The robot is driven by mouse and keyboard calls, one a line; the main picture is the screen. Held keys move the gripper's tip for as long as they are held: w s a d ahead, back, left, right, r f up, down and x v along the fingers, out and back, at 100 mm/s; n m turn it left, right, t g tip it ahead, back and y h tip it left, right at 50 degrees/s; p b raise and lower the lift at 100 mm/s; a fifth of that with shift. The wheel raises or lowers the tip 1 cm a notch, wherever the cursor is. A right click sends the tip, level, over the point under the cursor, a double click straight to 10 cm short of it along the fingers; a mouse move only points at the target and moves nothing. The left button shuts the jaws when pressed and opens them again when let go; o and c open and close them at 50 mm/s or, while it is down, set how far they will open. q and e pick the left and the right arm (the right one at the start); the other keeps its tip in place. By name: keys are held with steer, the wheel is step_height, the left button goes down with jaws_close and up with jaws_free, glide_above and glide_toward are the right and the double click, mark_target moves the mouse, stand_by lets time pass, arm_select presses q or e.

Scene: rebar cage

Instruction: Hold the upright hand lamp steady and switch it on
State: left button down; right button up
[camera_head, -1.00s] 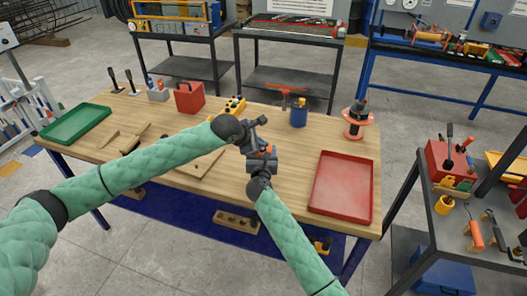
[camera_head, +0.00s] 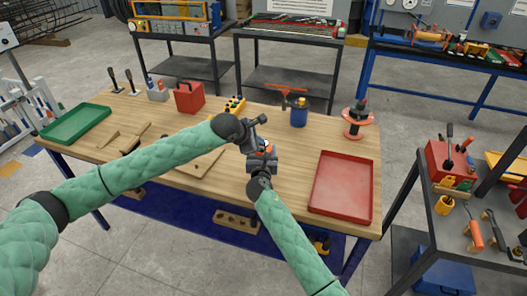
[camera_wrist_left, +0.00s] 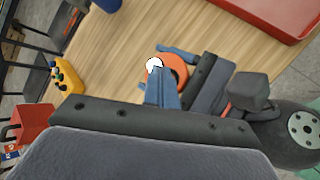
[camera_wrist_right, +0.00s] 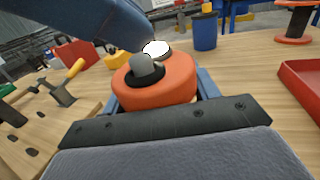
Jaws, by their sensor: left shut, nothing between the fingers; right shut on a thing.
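The hand lamp (camera_wrist_right: 165,82) is an orange round body with a grey knob (camera_wrist_right: 146,70) on a black collar and a bright white disc (camera_wrist_right: 156,48) that looks lit. It also shows in the left wrist view (camera_wrist_left: 178,72), and as a small orange and white patch in the head view (camera_head: 268,149). My right gripper (camera_head: 263,156) is shut around the lamp and holds it over the table. My left gripper (camera_head: 256,138) is shut and empty, close beside the lamp; its blue fingertips (camera_wrist_left: 154,80) overlap the lamp's edge in the left wrist view. I cannot tell whether they touch.
The wooden table (camera_head: 300,140) carries a red tray (camera_head: 342,187) at right, a green tray (camera_head: 75,123) at left, a blue cup (camera_head: 299,116), an orange spool (camera_head: 357,120) and a red box (camera_head: 189,97). A wooden block (camera_head: 200,163) lies left of the grippers.

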arm_select(q)
step_height(320, 180, up, 6)
stand_by(0.8)
arm_select(e)
steer(key=o, duration=1.3)
steer(key=shift+c, duration=0.2)
